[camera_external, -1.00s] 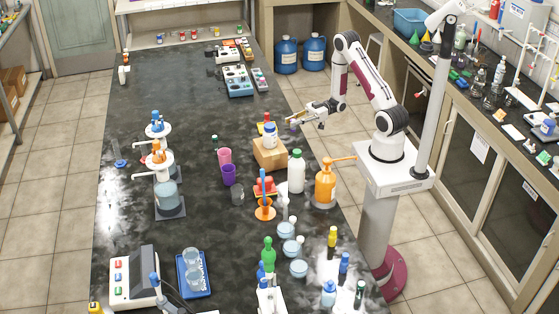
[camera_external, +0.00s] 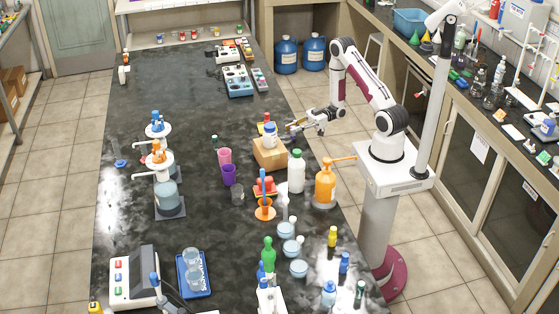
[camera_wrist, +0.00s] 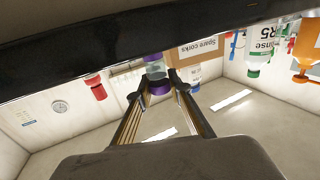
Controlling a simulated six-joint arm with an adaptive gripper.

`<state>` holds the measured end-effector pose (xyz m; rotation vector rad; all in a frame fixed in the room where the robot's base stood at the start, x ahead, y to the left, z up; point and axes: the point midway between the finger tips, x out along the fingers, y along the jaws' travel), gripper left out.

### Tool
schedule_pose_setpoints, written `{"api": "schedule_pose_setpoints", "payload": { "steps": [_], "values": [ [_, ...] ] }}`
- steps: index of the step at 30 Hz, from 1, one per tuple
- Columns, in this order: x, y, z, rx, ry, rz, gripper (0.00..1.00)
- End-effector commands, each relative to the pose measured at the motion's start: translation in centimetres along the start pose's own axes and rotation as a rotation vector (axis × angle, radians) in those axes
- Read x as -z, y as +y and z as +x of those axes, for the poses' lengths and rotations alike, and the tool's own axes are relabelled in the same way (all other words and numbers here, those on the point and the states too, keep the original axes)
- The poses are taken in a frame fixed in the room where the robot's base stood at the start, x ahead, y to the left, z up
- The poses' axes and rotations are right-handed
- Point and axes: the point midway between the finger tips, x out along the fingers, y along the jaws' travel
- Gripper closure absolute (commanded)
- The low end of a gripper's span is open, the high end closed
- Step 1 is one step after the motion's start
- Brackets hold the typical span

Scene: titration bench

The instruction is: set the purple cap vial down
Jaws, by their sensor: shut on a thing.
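My gripper (camera_external: 290,128) is level with the right side of the cardboard box (camera_external: 270,158), near the bench's right edge. In the wrist view, which is upside down, my fingertips (camera_wrist: 158,84) are closed around the vial, with its purple cap (camera_wrist: 159,89) and clear body (camera_wrist: 155,70) between them. The vial is too small to make out in the external view. I cannot tell whether it touches the bench.
A white bottle with a blue cap (camera_external: 270,135) stands on the box. A white bottle with a green cap (camera_external: 296,172) and an orange pump bottle (camera_external: 325,184) stand in front along the edge. The bench (camera_external: 180,90) is clear at back left.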

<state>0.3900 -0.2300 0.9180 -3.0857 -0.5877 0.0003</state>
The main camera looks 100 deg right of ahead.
Motion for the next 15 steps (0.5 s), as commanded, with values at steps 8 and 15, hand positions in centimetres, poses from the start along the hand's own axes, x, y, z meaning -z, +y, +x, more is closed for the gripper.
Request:
{"api": "schedule_pose_setpoints", "payload": {
  "steps": [8, 15],
  "values": [
    [-0.40, 0.01, 0.00, 0.000, 0.000, -0.001, 0.76],
    [-0.38, 0.01, 0.00, 0.000, 0.000, -0.001, 0.64]
  ]
}}
